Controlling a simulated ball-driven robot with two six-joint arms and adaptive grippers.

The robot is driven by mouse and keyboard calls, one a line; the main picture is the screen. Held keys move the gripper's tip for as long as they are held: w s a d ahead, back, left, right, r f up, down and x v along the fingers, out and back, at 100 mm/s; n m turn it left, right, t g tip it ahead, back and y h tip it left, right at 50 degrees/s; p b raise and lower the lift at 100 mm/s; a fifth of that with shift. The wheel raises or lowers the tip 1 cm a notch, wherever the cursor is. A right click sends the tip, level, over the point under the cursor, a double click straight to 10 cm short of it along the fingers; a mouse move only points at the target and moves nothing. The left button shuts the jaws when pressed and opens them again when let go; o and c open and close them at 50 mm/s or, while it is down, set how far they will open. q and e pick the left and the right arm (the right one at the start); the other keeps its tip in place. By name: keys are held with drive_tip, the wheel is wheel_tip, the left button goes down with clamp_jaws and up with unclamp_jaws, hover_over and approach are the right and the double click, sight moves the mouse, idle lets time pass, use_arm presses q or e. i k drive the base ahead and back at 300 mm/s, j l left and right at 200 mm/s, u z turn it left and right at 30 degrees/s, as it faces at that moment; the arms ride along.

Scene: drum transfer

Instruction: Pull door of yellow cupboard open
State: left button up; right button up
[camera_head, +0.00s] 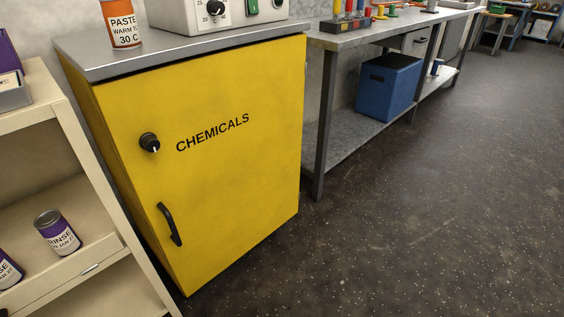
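The yellow cupboard (235,175) stands left of the middle in the head view, with the word CHEMICALS on its front. Its door looks shut. A black bar handle (169,224) sits low on the left side of the door, and a round black knob (149,142) with a white mark sits above it. Neither of my grippers is in view.
A cream shelf rack (88,152) with purple-labelled cans (57,232) stands close at the cupboard's left. An orange can (121,24) and a white device (214,17) sit on the grey top. A workbench (345,38) is behind right. The floor (430,220) in front and right is clear.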

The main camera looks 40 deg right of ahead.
sight(224, 175)
drive_tip(key=z, duration=0.85)
